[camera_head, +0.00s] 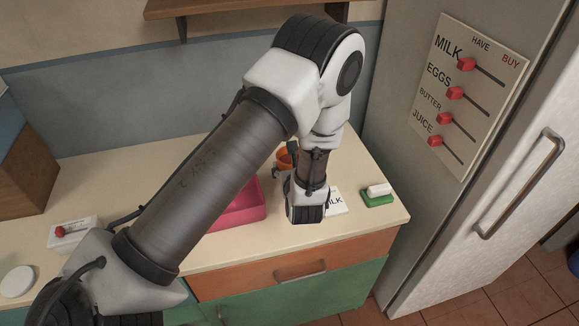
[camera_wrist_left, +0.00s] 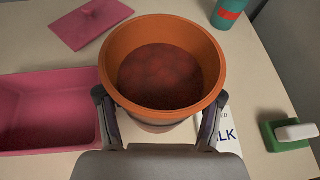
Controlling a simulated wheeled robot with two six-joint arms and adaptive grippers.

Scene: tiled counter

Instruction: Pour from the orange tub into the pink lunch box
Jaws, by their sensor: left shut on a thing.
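The orange tub (camera_wrist_left: 193,32) is upright in the left wrist view, with dark red contents low inside it. My left gripper (camera_wrist_left: 160,117) is shut on the tub, one finger on each side. In the head view the tub (camera_head: 284,160) is mostly hidden behind my left arm, and the left gripper (camera_head: 282,170) shows only in part. The pink lunch box (camera_wrist_left: 50,146) is open, looks empty and lies left of the tub in the wrist view. In the head view part of the lunch box (camera_head: 240,207) shows beneath my arm. My right gripper is not in view.
A pink lid (camera_wrist_left: 90,22) lies behind the lunch box. A teal cup (camera_wrist_left: 227,12) stands at the back right. A green block with a white top (camera_head: 378,195) and a card marked MILK (camera_head: 336,203) are near the counter's right end. The fridge (camera_head: 440,190) stands to the right.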

